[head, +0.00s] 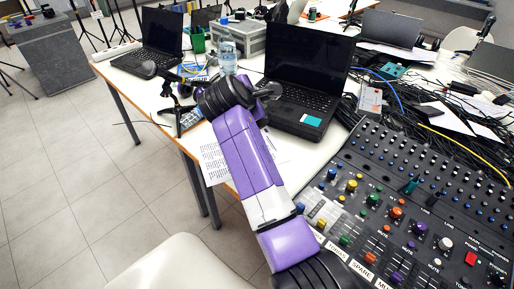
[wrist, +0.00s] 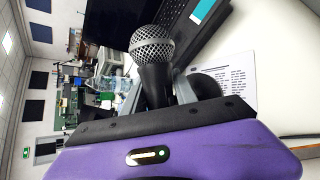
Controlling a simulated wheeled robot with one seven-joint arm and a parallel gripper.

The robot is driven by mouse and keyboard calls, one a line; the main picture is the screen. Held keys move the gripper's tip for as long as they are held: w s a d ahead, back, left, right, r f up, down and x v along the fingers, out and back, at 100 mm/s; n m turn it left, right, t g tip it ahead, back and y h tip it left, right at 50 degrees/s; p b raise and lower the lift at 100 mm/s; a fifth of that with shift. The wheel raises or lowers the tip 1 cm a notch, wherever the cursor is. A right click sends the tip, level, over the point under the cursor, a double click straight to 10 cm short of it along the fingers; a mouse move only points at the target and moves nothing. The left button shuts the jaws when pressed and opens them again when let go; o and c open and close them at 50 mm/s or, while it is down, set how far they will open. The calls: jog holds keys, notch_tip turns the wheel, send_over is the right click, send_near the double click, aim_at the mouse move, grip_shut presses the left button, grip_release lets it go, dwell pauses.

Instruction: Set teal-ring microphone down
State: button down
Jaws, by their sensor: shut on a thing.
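A microphone (wrist: 152,50) with a silver mesh head and black body is held in my gripper (wrist: 168,90). In the wrist view its head points up, away from the palm. No teal ring shows; the lower body is hidden by my gripper. In the head view my gripper (head: 262,92) is just left of the large open laptop's keyboard, and the held microphone's head (head: 273,90) shows small there. I cannot tell whether the microphone touches anything.
The open black laptop (head: 310,68) stands beside my gripper. Another dark microphone (head: 150,69) is on a small stand to the left. A water bottle (head: 227,57) stands behind. A printed sheet (head: 213,160) lies near the table's front edge. A mixing console (head: 420,200) fills the right.

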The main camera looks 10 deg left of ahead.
notch_tip(320, 180, down, 18)
jog(key=shift+r+b, duration=0.2)
jog(key=shift+b, duration=0.9)
jog(key=c, duration=1)
grip_release()
jog(key=shift+f, duration=0.2)
jog(key=shift+o, duration=0.2)
jog(key=shift+s+r, duration=0.35)
jog(key=p+v, duration=0.2)
jog(key=v, duration=0.9)
jog(key=shift+p, duration=0.4)
jog(key=shift+a, duration=0.1)
